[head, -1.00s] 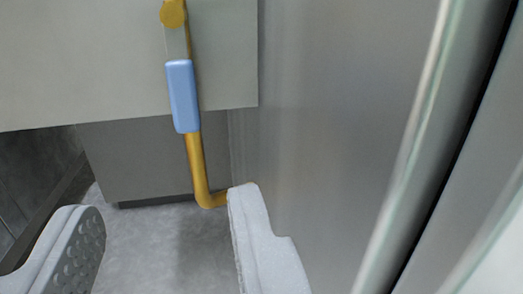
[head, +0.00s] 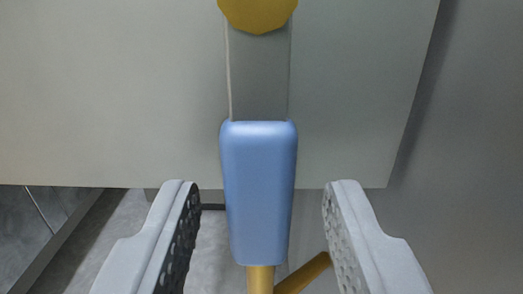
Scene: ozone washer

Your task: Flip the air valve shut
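The air valve has a blue handle (head: 259,190) that hangs straight down in the middle of the head view. A flat grey metal lever (head: 258,75) joins it to a yellow valve body (head: 257,12) at the top edge. My gripper (head: 258,200) is open, with one finger on each side of the handle's lower part. Clear gaps show between both fingers and the handle, and I see no contact. How far the fingertips reach in depth is hard to tell.
A yellow pipe (head: 260,281) shows below the handle, with a slanted branch to its right. A pale grey panel (head: 120,95) stands behind the valve. A grey wall (head: 465,150) is close on the right. Grey floor shows at the lower left.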

